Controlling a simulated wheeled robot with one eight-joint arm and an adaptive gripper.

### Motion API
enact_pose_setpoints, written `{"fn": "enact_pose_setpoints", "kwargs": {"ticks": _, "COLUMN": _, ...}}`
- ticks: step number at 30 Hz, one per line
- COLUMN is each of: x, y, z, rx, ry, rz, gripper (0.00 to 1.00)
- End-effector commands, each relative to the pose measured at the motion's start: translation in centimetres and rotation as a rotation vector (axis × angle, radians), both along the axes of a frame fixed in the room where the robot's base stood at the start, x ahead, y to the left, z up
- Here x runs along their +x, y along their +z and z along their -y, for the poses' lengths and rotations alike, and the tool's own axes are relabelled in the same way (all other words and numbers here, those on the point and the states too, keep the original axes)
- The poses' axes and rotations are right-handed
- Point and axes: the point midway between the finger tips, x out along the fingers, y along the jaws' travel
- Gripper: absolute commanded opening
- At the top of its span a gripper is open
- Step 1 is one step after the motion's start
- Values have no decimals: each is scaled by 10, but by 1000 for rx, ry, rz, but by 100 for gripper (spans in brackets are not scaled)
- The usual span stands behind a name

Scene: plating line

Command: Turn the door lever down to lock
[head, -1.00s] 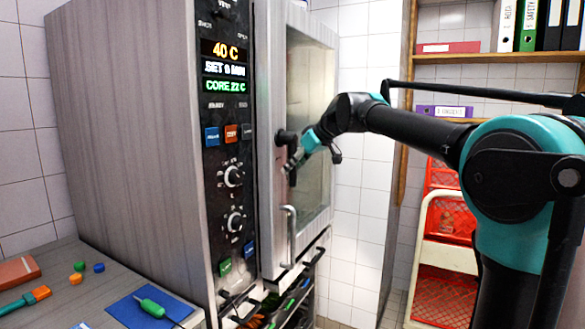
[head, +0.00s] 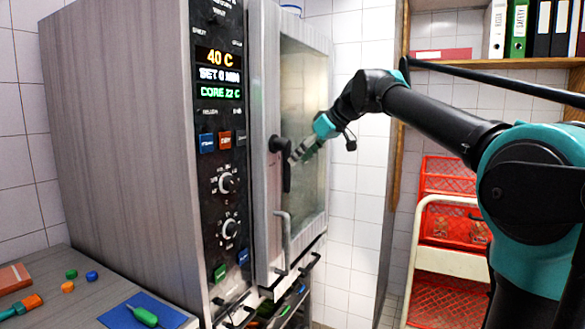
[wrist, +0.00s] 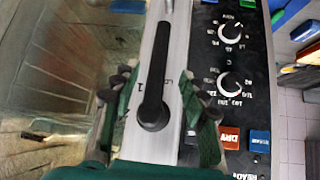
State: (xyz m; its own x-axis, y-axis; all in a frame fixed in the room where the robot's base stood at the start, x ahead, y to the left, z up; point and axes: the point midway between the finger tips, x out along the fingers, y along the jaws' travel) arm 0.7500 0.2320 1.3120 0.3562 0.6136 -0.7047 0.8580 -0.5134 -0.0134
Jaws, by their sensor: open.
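The black door lever (head: 287,178) is on the pale metal door frame of the oven-like cabinet (head: 125,150). In the head view it hangs straight down from its round pivot. My gripper (head: 297,155) is at the lever from the right, just below the pivot. In the wrist view, which is turned over, the lever (wrist: 157,70) points up the picture from its pivot. My gripper (wrist: 160,108) is open, with one dark green finger on each side of the lever near the pivot. Gaps show between fingers and lever. Part of the door label is hidden by the lever.
A metal bar handle (head: 283,245) is below the lever. The control panel (head: 222,180) with knobs and buttons is left of the door. A counter (head: 60,290) with small tools is at lower left. Red crates (head: 450,225) stand at right.

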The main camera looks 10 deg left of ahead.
Motion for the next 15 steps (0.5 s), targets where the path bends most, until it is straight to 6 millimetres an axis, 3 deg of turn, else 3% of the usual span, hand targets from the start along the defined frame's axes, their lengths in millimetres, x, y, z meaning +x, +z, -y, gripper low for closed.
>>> {"fn": "enact_pose_setpoints", "kwargs": {"ticks": 6, "x": -10, "y": 20, "z": 18, "rx": 0, "ry": -1, "rz": 1, "gripper": 44}}
{"fn": "enact_pose_setpoints", "kwargs": {"ticks": 15, "x": -13, "y": 25, "z": 22, "rx": 0, "ry": 0, "rz": 0, "gripper": 44}}
